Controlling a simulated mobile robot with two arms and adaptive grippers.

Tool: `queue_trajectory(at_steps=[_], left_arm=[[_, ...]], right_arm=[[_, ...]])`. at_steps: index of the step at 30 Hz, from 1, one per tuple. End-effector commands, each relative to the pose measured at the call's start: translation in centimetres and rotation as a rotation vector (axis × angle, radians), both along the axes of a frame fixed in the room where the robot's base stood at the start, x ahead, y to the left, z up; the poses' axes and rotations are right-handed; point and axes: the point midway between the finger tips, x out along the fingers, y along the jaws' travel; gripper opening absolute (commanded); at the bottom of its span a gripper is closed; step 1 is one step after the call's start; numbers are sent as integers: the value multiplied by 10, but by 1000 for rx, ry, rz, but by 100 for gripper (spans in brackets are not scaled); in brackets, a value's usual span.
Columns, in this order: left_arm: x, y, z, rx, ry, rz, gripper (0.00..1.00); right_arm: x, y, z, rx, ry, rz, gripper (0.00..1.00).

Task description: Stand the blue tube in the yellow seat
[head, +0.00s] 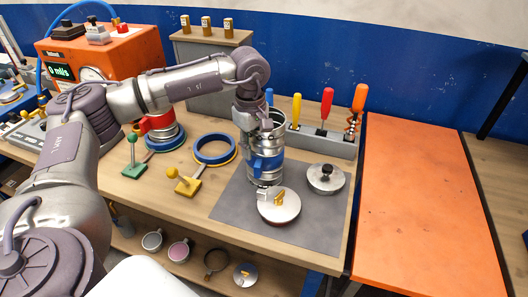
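The blue tube (264,162) is a ribbed metal cylinder with a blue band, upright over the grey mat. The yellow seat (215,150) is a ring, blue on top with a yellow edge, to the left of the tube. It has a yellow lever (187,184) in front, and its middle looks empty. My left gripper (254,122) points down at the tube's upper left rim. Its fingertips are partly hidden there, so I cannot tell whether they grip. My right gripper is not in view.
A metal lid with a yellow knob (278,206) lies just in front of the tube; another lid (326,178) lies right. A green-levered seat (170,140) stands left. A tool rack (322,141) stands behind. An orange panel (425,205) is at right.

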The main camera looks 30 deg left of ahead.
Motion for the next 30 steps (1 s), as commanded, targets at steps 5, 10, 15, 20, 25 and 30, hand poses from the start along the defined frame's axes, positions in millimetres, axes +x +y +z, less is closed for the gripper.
queue_trajectory(at_steps=[5,10,15,20,25,30], left_arm=[[0,0,0,0,0,0,0],[0,0,0,0,0,0,0],[0,0,0,0,0,0,0],[1,0,1,-1,-3,0,0],[1,0,4,-1,-5,0,0],[2,-1,18,-1,-7,0,0]], right_arm=[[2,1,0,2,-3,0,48],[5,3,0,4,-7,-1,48],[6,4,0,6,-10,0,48],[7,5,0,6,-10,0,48],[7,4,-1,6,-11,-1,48],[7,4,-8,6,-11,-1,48]])
